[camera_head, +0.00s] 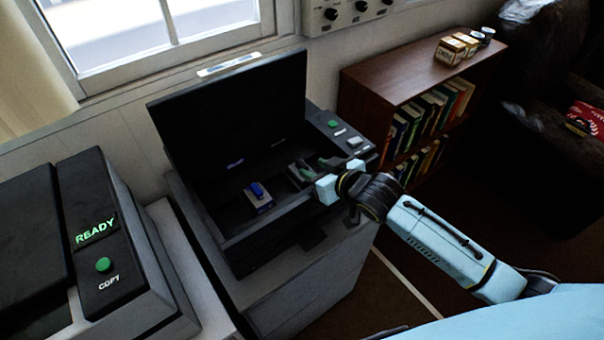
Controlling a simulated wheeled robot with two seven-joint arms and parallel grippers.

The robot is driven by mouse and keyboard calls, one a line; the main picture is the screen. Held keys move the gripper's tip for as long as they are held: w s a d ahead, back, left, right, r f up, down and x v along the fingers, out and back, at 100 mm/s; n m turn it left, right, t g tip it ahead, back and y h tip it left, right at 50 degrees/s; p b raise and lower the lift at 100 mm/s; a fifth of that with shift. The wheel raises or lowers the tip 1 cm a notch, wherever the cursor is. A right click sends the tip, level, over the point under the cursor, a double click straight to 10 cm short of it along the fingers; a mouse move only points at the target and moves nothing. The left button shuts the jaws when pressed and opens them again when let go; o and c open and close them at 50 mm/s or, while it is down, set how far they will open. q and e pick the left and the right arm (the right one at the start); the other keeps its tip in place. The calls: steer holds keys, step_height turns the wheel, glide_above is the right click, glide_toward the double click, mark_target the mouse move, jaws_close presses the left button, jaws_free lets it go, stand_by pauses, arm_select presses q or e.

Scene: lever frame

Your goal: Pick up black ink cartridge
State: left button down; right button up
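An open dark printer (285,218) stands in the middle, its black lid raised at the back. A cartridge with a blue top (258,196) sits in its tray. To its right, a small grey and dark piece (299,172), perhaps the black ink cartridge, is partly hidden by my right gripper (318,168). My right gripper reaches in from the right over the tray, right at this piece. Its fingers are dark and small against the dark interior, so I cannot tell whether they are open or shut on it. My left gripper is not in view.
A copier with a green READY sign (97,231) stands at the left. The printer's button panel (344,132) lies just behind my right gripper. A wooden bookshelf (388,82) with small boxes (456,47) on top stands at the back right. A dark armchair (555,110) is beyond.

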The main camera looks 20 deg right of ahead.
mark_target(303, 165)
steer(key=shift+x, duration=2.55)
steer(key=shift+s+f, duration=0.1)
steer(key=shift+f, duration=0.05)
jaws_close()
